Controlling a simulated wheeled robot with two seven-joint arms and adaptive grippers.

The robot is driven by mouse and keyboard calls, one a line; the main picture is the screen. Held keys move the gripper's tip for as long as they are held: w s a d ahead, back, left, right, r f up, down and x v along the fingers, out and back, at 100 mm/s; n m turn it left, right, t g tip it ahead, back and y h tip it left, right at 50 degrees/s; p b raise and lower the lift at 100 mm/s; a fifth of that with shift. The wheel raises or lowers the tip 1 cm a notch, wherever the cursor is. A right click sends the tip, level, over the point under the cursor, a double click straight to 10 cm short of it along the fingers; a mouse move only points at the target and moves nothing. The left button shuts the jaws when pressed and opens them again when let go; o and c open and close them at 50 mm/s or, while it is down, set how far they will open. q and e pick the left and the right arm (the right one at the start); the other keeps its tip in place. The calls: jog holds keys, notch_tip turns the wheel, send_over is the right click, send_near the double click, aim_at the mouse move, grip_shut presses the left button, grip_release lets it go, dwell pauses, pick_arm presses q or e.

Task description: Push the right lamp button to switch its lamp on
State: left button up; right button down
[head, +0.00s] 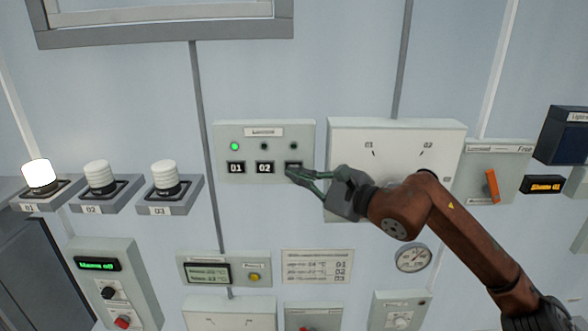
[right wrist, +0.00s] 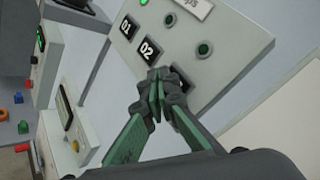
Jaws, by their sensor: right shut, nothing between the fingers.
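The lamp panel (head: 222,150) is a pale box on the wall with a row of black buttons. Button 01 (head: 236,168) and button 02 (head: 265,168) show clearly; both also show in the right wrist view, button 01 (right wrist: 128,27) and button 02 (right wrist: 150,50). The right button (head: 293,164) is mostly covered by my right gripper (head: 289,172), and is hidden behind the fingers in the right wrist view. That gripper (right wrist: 157,75) is shut and empty, fingertips at the right button; I cannot tell whether they touch it. Lamp 01 (head: 39,174) glows; lamp 02 (head: 99,176) and lamp 03 (head: 165,175) look unlit.
The panel's left indicator (head: 234,146) is green; the other two are dark. A white cabinet (head: 390,135) stands close to the right, behind my right arm. An orange handle (head: 492,186) is farther right. A display box with a yellow button (head: 254,277) sits below.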

jog(key=shift+w, duration=0.15)
dwell(0.4)
jog(key=shift+w, duration=0.4)
dwell(0.4)
jog(key=shift+s+b, duration=0.55)
jog(key=shift+b, duration=0.3)
